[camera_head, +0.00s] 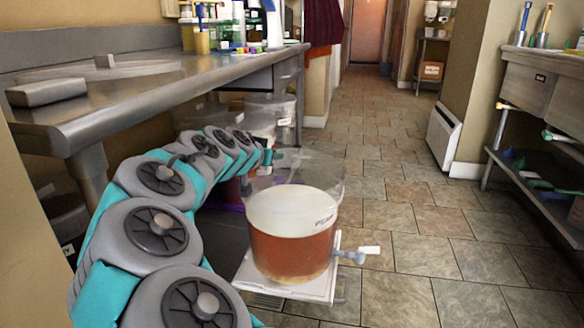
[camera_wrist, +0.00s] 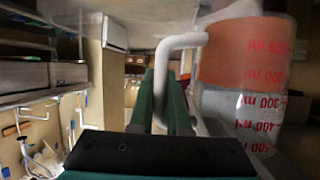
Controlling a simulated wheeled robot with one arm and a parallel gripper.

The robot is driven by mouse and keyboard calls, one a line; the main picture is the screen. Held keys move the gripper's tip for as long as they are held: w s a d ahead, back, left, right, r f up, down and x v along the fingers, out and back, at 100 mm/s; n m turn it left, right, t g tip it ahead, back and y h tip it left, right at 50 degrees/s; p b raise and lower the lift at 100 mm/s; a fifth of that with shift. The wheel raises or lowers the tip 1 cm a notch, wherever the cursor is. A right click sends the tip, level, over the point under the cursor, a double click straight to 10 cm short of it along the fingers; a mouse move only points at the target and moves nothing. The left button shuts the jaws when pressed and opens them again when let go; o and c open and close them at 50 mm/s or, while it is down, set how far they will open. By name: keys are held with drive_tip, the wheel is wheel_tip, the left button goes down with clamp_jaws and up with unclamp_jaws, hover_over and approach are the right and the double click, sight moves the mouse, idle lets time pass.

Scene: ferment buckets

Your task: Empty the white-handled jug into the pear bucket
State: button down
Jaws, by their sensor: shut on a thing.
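My gripper (camera_wrist: 161,90) has green fingers closed around the white handle (camera_wrist: 180,42) of a clear jug. The jug (camera_wrist: 242,52) shows at the right of the wrist view, with red millilitre marks and orange-amber liquid inside. That view is upside down, and the liquid lies toward the jug's base. In the head view, my gripper (camera_head: 268,156) is behind the near bucket's upper left side; the jug is not clear there. The near bucket (camera_head: 292,245) is clear, part filled with amber liquid, and has a side tap.
The near bucket stands on a white base (camera_head: 252,282). A steel counter (camera_head: 130,85) runs along the left, with bottles on it. Another clear bucket (camera_head: 282,108) stands farther back. Tiled floor (camera_head: 405,235) is open to the right, before a wall heater (camera_head: 443,140) and sink unit (camera_head: 548,90).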

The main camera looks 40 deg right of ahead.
drive_tip(key=shift+r+p, duration=0.15)
drive_tip(key=shift+p, duration=0.2)
wheel_tip(320, 180, down, 6)
drive_tip(key=d+m+y+p, duration=0.2)
drive_tip(key=y+p, duration=0.6)
drive_tip(key=p, duration=0.4)
drive_tip(key=shift+s+d+r+m+p, duration=0.15)
drive_tip(key=shift+d+r+m+p, duration=0.15)
drive_tip(key=shift+m, duration=0.3)
drive_tip(key=shift+a+y+p, duration=0.15)
drive_tip(key=shift+y+p, duration=0.35)
drive_tip(key=shift+a+f+t+y, duration=0.15)
drive_tip(key=shift+a+t+y, duration=0.05)
drive_tip(key=shift+t+y, duration=0.2)
drive_tip(key=shift+a+p, duration=0.1)
drive_tip(key=shift+p, duration=0.2)
drive_tip(key=shift+t+y, duration=0.3)
drive_tip(key=shift+t, duration=0.2)
